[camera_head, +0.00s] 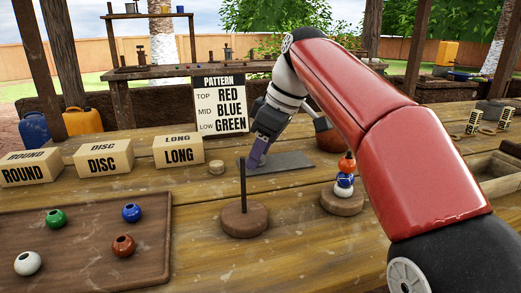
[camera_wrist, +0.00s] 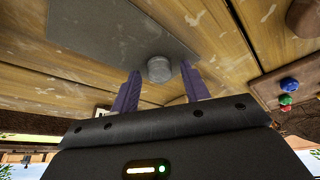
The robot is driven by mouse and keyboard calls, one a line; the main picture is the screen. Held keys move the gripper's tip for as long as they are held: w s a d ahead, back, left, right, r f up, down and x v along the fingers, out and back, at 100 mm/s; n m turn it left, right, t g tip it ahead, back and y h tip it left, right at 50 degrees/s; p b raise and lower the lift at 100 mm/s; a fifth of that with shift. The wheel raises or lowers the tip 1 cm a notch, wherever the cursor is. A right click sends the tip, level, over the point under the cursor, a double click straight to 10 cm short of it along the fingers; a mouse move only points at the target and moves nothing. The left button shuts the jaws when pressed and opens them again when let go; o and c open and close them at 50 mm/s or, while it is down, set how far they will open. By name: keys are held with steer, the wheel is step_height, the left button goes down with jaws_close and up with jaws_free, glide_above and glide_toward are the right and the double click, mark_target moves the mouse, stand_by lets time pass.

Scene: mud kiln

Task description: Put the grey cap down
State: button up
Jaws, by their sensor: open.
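In the wrist view the grey cap (camera_wrist: 159,69) is a small round grey piece between my two purple fingertips. It is at the edge of a flat grey slab (camera_wrist: 110,32); I cannot tell whether it rests fully on it. My gripper (camera_wrist: 160,70) is open, with a finger on each side of the cap. In the head view my gripper (camera_head: 256,163) points down at the left end of the grey slab (camera_head: 285,164) on the table. The cap is not clearly visible there, behind the fingers.
A wooden stand with an upright peg (camera_head: 244,218) is in front of the slab. A bead stack (camera_head: 345,182) stands to the right. A brown tray (camera_head: 88,240) with loose beads is at the left. A DISC box (camera_head: 103,157), other labelled boxes and a pattern sign (camera_head: 220,105) stand behind.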

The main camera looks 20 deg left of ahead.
steer(key=p+v, duration=0.5)
steer(key=v, duration=0.7)
steer(key=shift+r, duration=0.1)
